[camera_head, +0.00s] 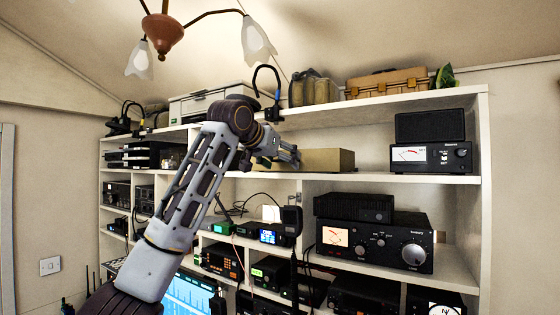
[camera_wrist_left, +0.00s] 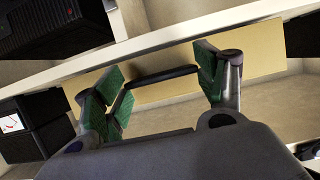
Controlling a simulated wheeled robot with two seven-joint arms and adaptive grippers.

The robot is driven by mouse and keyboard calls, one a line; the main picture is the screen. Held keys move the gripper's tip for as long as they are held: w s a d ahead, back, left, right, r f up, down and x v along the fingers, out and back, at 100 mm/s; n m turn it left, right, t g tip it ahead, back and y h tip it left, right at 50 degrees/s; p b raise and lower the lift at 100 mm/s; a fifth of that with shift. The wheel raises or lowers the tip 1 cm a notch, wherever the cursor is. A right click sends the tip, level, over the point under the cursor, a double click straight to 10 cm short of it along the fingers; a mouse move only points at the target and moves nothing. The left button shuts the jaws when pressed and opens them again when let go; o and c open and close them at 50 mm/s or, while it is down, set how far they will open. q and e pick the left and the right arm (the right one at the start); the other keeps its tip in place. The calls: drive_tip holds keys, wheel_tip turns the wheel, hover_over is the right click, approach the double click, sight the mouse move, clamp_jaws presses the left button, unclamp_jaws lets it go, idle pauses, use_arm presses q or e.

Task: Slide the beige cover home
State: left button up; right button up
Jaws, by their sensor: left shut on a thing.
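The beige cover (camera_head: 328,160) stands in the upper middle cubby of the shelf unit. In the left wrist view the cover (camera_wrist_left: 262,48) is a flat beige panel with a black bar handle (camera_wrist_left: 165,76). My left gripper (camera_head: 293,156) reaches up to the cover's left part. My right gripper is in neither view.
Black radios with a dial (camera_head: 375,240) fill the cubby below. A meter unit (camera_head: 430,156) stands to the right on the same shelf. A tan case (camera_head: 386,83) sits on the top board. A lamp (camera_head: 165,32) hangs above.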

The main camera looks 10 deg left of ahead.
use_arm(q)
drive_tip(key=shift+w+d, duration=0.2)
drive_tip(key=shift+w, duration=0.35)
drive_tip(key=o, duration=1.2)
drive_tip(key=shift+s, duration=0.1)
drive_tip(key=v, duration=1.2)
idle(0.7)
